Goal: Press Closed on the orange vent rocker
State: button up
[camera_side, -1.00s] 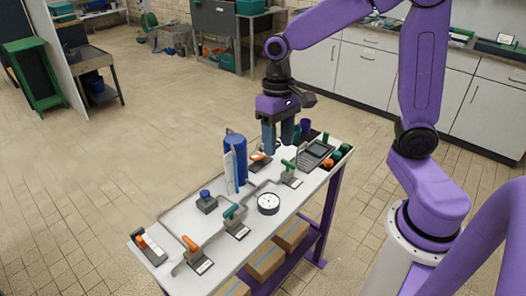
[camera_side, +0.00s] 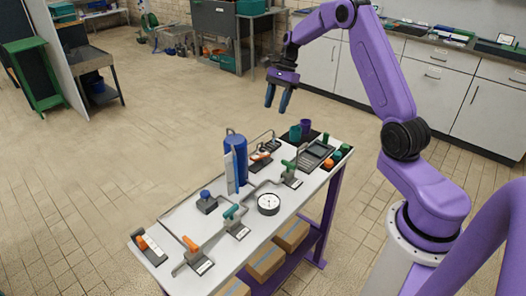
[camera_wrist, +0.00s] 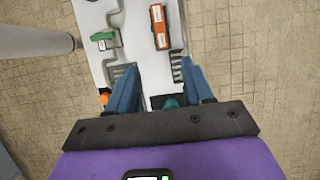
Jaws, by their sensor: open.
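An orange rocker (camera_side: 262,156) with a pale label sits on the white table, just right of the blue cylinder in the side view. In the wrist view, an orange rocker (camera_wrist: 160,28) with white labelled faces lies beyond my fingertips. Its lettering is too small to read. A second orange-and-white rocker (camera_side: 147,243) sits at the table's near left corner. I cannot tell from the labels which one is the vent rocker. My gripper (camera_side: 278,100) is open and empty, high above the table's far end. Its two blue fingers also show in the wrist view (camera_wrist: 162,74), spread apart.
The blue cylinder (camera_side: 236,156) stands tall beside the far rocker. A green-handled valve (camera_side: 289,167), a round gauge (camera_side: 268,204) and a grey keypad panel (camera_side: 315,153) are close by. The air around my gripper is clear.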

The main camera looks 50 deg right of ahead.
aim_at(262, 155)
jog(key=x, duration=1.7)
jog(key=shift+f, duration=0.25)
grip_shut()
jog(key=shift+a+r+h, duration=0.1)
jog(key=shift+h, duration=0.65)
jog(key=shift+a+r+h, duration=0.1)
jog(key=shift+a+h, duration=0.05)
jog(key=shift+h, duration=0.6)
